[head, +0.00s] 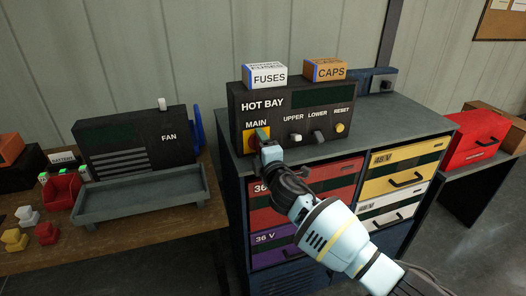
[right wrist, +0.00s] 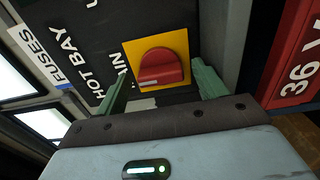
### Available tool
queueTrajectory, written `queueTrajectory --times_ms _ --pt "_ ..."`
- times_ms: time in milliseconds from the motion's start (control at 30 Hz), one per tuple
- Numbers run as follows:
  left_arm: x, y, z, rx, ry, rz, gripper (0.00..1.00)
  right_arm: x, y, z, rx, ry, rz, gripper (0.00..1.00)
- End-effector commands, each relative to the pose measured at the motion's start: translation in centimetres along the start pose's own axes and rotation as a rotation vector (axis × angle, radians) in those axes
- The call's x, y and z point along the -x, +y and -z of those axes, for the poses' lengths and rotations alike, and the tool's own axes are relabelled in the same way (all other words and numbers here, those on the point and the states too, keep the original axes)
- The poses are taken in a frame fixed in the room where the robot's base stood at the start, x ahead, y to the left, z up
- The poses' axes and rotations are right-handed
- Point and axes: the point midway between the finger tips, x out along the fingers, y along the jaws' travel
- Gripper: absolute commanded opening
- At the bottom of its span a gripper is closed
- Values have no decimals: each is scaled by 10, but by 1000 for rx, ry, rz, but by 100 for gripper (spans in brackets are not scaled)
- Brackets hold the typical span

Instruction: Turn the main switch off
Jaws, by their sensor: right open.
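The main switch (right wrist: 162,68) is a red rotary knob on a yellow plate (right wrist: 183,42), in the right wrist view. In the head view the yellow plate (head: 249,145) shows at the left of the black HOT BAY panel (head: 290,118), under the word MAIN, with the knob mostly hidden by my gripper. My right gripper (head: 264,142) is in front of the switch. In the right wrist view its green fingers (right wrist: 162,90) are open, one on each side of the knob and apart from it. My left gripper is not in view.
The UPPER switch (head: 295,138), LOWER switch (head: 318,136) and yellow RESET button (head: 340,128) sit right of the main switch. FUSES (head: 267,77) and CAPS (head: 325,70) boxes stand on the panel. Coloured drawers (head: 405,160) lie below; a FAN unit (head: 135,140) stands left.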

Motion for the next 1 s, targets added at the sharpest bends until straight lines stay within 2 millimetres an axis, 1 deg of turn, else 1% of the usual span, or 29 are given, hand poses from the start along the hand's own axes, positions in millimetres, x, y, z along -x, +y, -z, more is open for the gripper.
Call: queueTrajectory --times_ms 167,267,500,700,800,1000 --pt "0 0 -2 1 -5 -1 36 9 -2 0 -1 -1 2 71" --pt "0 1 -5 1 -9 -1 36 18 -2 -1 -1 0 1 71" --pt "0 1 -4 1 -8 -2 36 49 -1 -1 1 0 1 71" --pt "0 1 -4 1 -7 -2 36 69 -1 0 0 0 1 71" --pt "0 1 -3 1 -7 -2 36 74 -1 0 1 0 1 71" --pt "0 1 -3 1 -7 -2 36 78 -1 -1 2 -1 2 71"
